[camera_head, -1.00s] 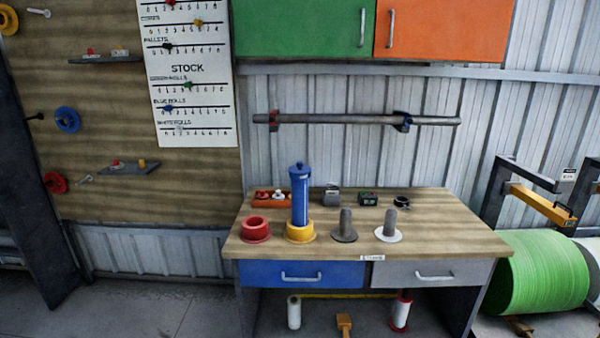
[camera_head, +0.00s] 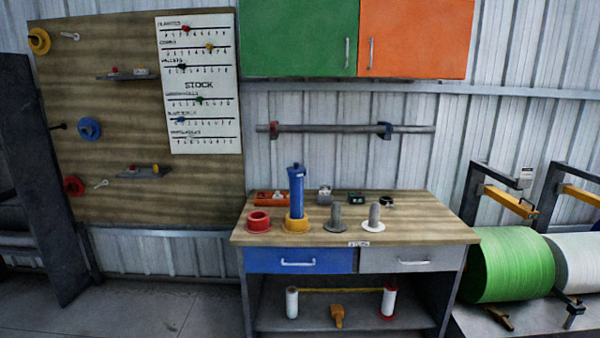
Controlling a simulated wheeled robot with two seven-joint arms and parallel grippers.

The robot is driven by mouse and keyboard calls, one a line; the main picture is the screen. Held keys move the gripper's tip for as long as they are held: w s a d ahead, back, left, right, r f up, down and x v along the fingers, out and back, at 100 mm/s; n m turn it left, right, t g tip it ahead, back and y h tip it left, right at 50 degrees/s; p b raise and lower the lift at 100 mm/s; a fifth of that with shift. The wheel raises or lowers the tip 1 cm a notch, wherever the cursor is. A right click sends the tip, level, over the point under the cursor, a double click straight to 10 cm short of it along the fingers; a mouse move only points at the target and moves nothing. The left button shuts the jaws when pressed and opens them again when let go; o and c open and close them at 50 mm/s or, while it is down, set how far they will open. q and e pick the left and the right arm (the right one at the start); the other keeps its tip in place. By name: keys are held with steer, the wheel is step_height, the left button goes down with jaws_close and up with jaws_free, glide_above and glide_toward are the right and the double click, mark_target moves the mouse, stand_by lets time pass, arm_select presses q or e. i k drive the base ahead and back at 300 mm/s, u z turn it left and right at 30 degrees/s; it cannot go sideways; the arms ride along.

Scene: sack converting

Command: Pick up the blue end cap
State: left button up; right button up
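A blue disc-shaped cap (camera_head: 88,128) hangs on the wooden wall board (camera_head: 120,205) at the left, with a lighter centre. A dark peg sticks out just left of it. A yellow cap (camera_head: 39,41) hangs above it near the board's top left, and a red cap (camera_head: 73,186) hangs below it. A blue cylinder (camera_head: 297,195) also stands upright in a yellow ring-shaped base (camera_head: 296,224) on the workbench. Neither of my grippers is in view.
The workbench (camera_head: 420,232) holds a red ring (camera_head: 258,221), two grey posts and small items. A dark upright frame (camera_head: 38,180) stands left of the board. A large green roll (camera_head: 512,265) lies at the right. The floor (camera_head: 160,300) before the board is clear.

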mark_target(292, 170)
steer(key=z, duration=0.6)
steer(key=i, duration=0.8)
steer(key=z, duration=0.7)
steer(key=i, duration=0.95)
steer(key=u, duration=0.6)
steer(key=i, duration=0.9)
steer(key=u, duration=0.65)
